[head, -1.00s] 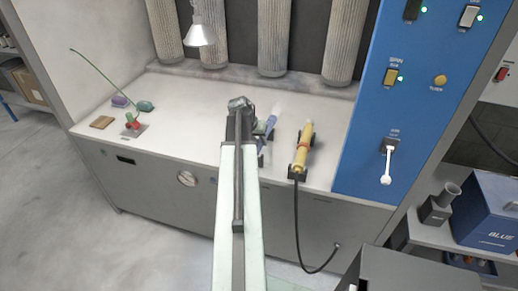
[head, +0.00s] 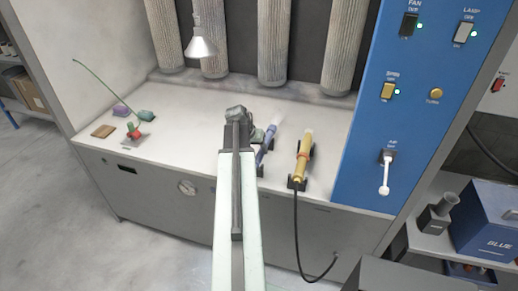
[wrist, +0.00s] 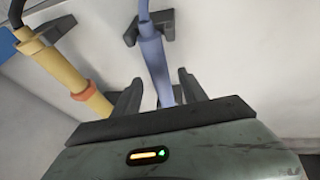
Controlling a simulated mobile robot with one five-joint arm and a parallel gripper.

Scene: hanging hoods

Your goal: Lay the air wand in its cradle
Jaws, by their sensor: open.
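A blue-violet wand (head: 267,143) lies on the bench, with a dark cradle bracket (wrist: 160,28) at one end in the wrist view. A yellow wand (head: 303,158) with an orange band lies to its right, in dark brackets (head: 297,185), with a black hose. I cannot tell by label which is the air wand. My gripper (wrist: 160,90) is open; in the wrist view the blue-violet wand (wrist: 152,55) shows between its two fingers, not gripped. The yellow wand (wrist: 65,70) is to the left there. In the head view my arm hides the fingers.
A hanging lamp (head: 200,42) and several ribbed ducts (head: 274,45) are above the bench's back. A blue control panel (head: 385,110) stands at the right. Small items, including a red-handled one (head: 134,131), sit at the bench's left. The bench between them and my arm is clear.

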